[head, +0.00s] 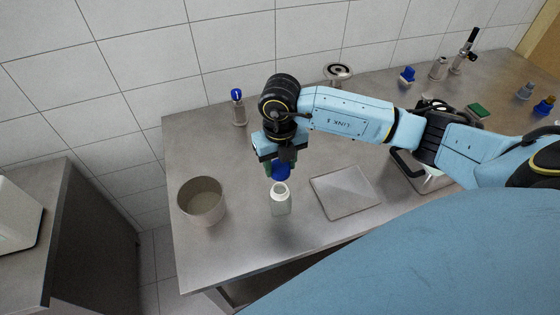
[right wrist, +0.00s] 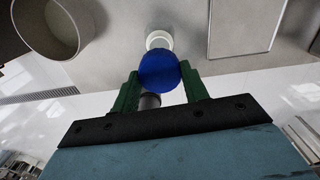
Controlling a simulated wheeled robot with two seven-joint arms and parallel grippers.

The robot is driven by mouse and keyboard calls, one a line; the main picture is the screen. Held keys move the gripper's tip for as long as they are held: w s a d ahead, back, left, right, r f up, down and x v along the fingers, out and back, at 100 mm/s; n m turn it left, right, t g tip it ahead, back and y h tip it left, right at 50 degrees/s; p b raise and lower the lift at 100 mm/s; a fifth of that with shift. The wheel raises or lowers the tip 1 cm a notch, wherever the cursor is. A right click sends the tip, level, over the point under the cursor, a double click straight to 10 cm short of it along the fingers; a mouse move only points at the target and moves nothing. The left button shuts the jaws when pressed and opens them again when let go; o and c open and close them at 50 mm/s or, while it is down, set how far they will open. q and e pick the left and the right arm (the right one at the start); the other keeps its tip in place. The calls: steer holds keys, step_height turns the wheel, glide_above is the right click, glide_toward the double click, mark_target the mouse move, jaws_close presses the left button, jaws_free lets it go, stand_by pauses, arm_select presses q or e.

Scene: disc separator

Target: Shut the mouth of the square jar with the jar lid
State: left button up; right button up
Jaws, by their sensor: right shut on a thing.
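The square jar (head: 281,200) is white and stands upright on the metal table, its mouth open at the top. The jar lid (head: 281,171) is blue and is held by my right gripper (head: 276,165), just above and behind the jar in the head view. In the right wrist view the blue lid (right wrist: 159,71) sits between the two green fingers, which are shut on it. The white jar rim (right wrist: 159,40) shows just beyond the lid there, partly hidden by it. Lid and jar look apart. My left gripper is not in view.
A round beige pot (head: 201,203) stands left of the jar. A flat grey plate (head: 345,191) lies to its right. A bottle with a blue top (head: 238,107) stands behind. Several small items, including a green block (head: 477,110), stand at the far right.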

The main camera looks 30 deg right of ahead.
steer(key=shift+f+b, duration=2.4)
steer(key=shift+f, duration=0.45)
steer(key=shift+f+b, duration=0.5)
steer(key=shift+f, duration=0.1)
steer(key=shift+f+b, duration=0.35)
steer(key=shift+f, duration=0.05)
steer(key=shift+s+a+f, duration=0.1)
steer(key=shift+s+f, duration=0.1)
